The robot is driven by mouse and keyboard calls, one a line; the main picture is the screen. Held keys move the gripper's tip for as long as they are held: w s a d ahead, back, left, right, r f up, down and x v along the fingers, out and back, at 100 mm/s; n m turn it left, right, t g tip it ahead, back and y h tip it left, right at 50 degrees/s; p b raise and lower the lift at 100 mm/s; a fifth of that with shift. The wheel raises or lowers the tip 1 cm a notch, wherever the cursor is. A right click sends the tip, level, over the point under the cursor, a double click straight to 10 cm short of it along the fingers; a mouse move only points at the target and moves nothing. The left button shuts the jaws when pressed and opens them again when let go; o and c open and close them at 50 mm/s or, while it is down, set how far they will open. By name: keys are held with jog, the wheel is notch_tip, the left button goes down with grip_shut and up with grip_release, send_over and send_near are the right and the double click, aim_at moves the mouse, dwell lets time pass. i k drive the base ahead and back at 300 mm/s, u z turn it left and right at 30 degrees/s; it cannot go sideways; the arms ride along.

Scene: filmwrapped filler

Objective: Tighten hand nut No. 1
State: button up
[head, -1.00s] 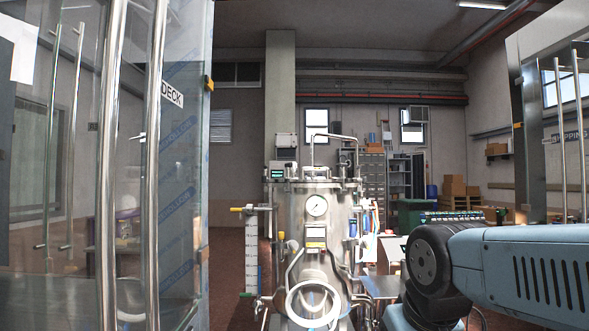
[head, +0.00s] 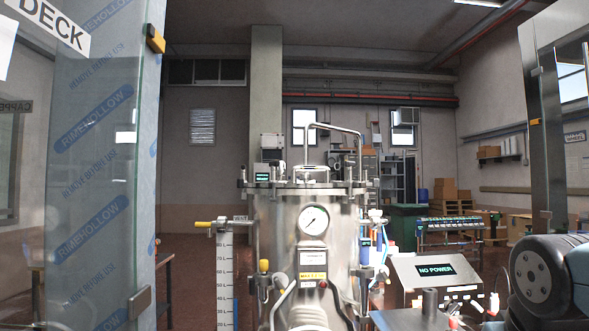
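A stainless steel tank (head: 300,215) stands in the middle of the head view. Its flanged lid (head: 308,184) carries several upright fasteners around the rim, and a bent pipe rises above it. I cannot tell which of these is hand nut No. 1; no number is readable. A round gauge (head: 314,219) and a small yellow-marked label plate (head: 313,264) are on the tank's front. Part of my arm shows at the lower right edge. My gripper is not in view.
A glass panel with film wrap (head: 105,165) stands at the left; another framed panel (head: 541,130) is at the right. A scaled level tube (head: 225,275) is left of the tank. A box reading "NO POWER" (head: 435,270) is right of it.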

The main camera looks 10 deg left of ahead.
aim_at(274, 164)
jog(key=u, duration=0.3)
jog(key=i, duration=1.1)
jog(key=u, duration=0.6)
